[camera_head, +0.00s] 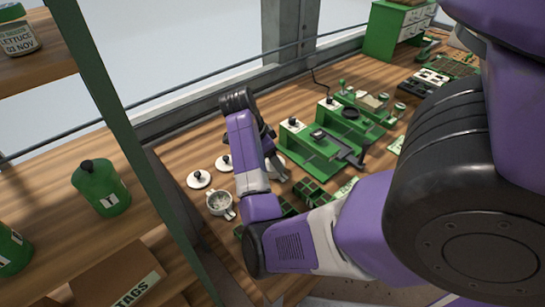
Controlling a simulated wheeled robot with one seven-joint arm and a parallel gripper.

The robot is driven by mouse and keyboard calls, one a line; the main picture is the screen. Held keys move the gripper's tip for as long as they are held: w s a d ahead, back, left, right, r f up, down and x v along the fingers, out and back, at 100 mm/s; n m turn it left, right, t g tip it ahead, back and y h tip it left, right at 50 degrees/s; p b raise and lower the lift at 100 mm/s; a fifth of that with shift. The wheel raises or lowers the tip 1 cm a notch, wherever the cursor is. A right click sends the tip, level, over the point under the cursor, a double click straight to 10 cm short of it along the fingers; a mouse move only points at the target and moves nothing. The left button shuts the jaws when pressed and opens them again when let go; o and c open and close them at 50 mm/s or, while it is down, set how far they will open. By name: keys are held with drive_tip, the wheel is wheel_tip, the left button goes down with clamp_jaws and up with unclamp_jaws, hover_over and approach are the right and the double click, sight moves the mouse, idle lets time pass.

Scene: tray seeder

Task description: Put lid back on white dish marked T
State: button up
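A small white dish (220,205) with side handles stands uncovered on the wooden bench, at the left of the picture. Its inside looks grey, and no T mark can be read on it. A white lid (199,179) with a black knob lies just behind it to the left. A second such lid (224,162) lies behind it. A white round thing (277,167) shows partly behind my gripper; I cannot tell if it is a lid or a dish. My gripper (277,165) is over the bench, right of the second lid. Its fingertips are small and partly hidden by my arm.
Green seeder machines (315,150) stand right of my gripper, with small green trays (312,192) in front. A green shelf post (110,100) and shelf with green bottles (101,187) border the left. A wall rail runs behind the bench.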

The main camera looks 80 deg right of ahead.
drive_tip(key=o, duration=1.4)
drive_tip(key=shift+o, duration=0.6)
drive_tip(key=shift+r+p, duration=3.15)
drive_tip(key=shift+r, duration=0.4)
clamp_jaws()
